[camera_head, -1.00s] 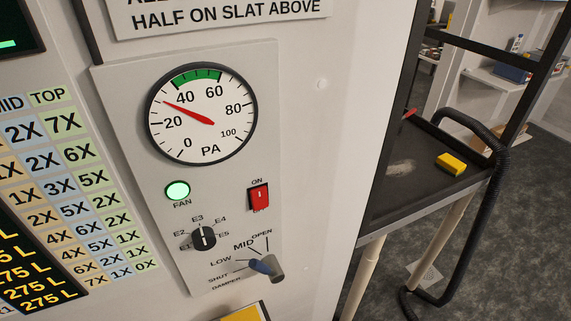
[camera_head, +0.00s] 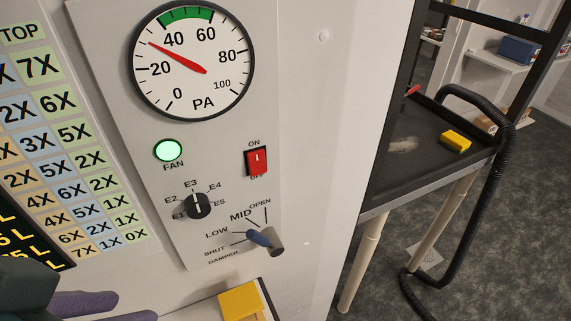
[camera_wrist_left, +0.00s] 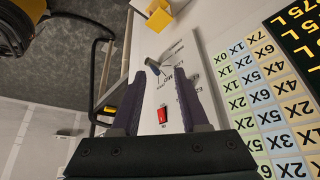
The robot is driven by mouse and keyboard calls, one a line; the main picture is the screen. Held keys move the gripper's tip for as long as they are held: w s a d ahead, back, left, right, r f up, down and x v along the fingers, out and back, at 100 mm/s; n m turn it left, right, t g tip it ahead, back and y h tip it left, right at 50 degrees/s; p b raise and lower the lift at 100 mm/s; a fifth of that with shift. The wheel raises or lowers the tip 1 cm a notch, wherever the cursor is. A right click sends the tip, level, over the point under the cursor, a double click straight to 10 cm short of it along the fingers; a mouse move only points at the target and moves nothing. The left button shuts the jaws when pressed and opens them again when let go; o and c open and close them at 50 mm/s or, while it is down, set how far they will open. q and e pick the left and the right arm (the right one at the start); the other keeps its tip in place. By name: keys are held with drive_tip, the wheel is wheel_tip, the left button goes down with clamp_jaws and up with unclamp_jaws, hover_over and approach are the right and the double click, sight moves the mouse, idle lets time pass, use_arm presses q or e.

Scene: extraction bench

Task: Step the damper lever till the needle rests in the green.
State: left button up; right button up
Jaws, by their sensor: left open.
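My right gripper is not shown.
The panel also has a lit green FAN lamp (camera_head: 169,150), a red ON/OFF switch (camera_head: 256,161) and a black selector knob (camera_head: 198,205). A yellow block (camera_head: 240,300) sits below the lever. A dark bench (camera_head: 400,170) with a hose stands right.

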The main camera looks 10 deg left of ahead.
use_arm(q)
drive_tip(key=w+d+f+t+h+b, duration=0.1)
drive_tip(key=w+f+t+b, duration=0.2)
drive_tip(key=w+f+b, duration=0.3)
drive_tip(key=w+d+f+t+h+b, duration=0.15)
drive_tip(key=w+f+b, duration=0.25)
drive_tip(key=f+b, duration=0.5)
drive_tip(key=t+h+b, duration=0.5)
drive_tip(key=t+b, duration=0.1)
drive_tip(key=b, duration=0.7)
approach(258, 239)
drive_tip(key=w+f, duration=0.2)
drive_tip(key=shift+y, duration=0.25)
drive_tip(key=x, duration=0.9)
drive_tip(key=shift+s+d+r, duration=0.1)
drive_tip(key=shift+d+r, duration=0.05)
drive_tip(key=shift+r, duration=0.05)
drive_tip(key=shift+c, duration=0.2)
clamp_jaws()
